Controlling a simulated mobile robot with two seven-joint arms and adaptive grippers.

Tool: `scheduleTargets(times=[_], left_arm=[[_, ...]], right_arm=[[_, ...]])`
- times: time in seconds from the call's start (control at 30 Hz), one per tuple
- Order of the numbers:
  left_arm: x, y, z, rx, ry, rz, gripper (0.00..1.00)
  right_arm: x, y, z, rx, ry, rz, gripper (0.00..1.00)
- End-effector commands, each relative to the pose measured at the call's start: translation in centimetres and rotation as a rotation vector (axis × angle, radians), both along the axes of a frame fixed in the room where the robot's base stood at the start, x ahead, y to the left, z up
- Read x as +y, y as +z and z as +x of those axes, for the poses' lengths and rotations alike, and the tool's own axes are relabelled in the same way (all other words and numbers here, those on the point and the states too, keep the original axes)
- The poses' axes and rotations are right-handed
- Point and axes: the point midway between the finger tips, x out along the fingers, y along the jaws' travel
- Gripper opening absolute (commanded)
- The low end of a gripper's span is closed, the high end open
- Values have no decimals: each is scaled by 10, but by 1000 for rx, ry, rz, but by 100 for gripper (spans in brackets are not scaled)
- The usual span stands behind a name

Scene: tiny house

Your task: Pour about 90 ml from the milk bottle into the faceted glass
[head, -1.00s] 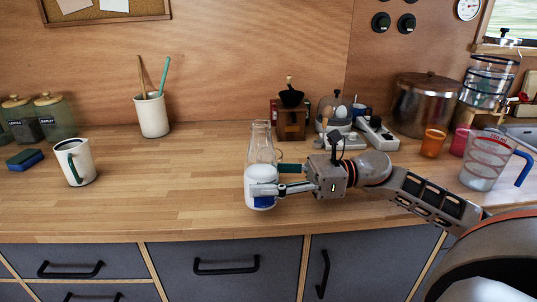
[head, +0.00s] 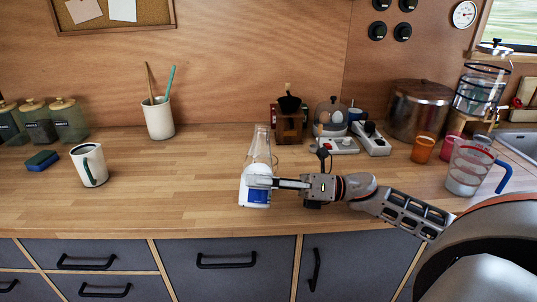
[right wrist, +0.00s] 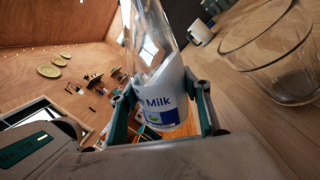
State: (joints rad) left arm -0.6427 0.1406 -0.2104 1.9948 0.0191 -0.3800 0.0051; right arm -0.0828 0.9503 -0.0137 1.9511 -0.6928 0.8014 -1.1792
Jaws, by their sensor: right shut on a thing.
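The milk bottle (head: 256,182) is clear, with white milk low in it and a blue-and-white label. It stands out over the front middle of the counter in the head view, its top leaning slightly right. My right gripper (head: 258,183) is shut around its lower part. In the right wrist view the bottle (right wrist: 161,100) sits between both fingers of the gripper (right wrist: 163,112). The faceted glass (right wrist: 272,48) shows clear and apparently empty at the upper right there, apart from the bottle. In the head view I cannot make the glass out clearly. My left gripper is out of view.
A white mug (head: 90,167) and a sponge (head: 42,161) are at the left. A utensil cup (head: 159,119) and a coffee grinder (head: 289,122) stand behind. An orange cup (head: 423,149) and a measuring jug (head: 467,168) are at the right. The counter's middle left is clear.

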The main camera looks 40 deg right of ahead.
Motion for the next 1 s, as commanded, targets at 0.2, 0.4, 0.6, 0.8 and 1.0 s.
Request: scheduleTargets(times=[0.2,0.4,0.6,0.8,1.0], left_arm=[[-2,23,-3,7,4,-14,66],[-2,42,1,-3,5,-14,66],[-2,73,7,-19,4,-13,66],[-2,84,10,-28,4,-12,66],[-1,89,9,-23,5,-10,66]], right_arm=[[7,21,-7,95,2,102,4],[13,14,-13,191,3,193,4],[18,20,-18,284,3,283,4],[20,7,-21,376,2,369,4],[20,7,-21,428,4,423,4]])
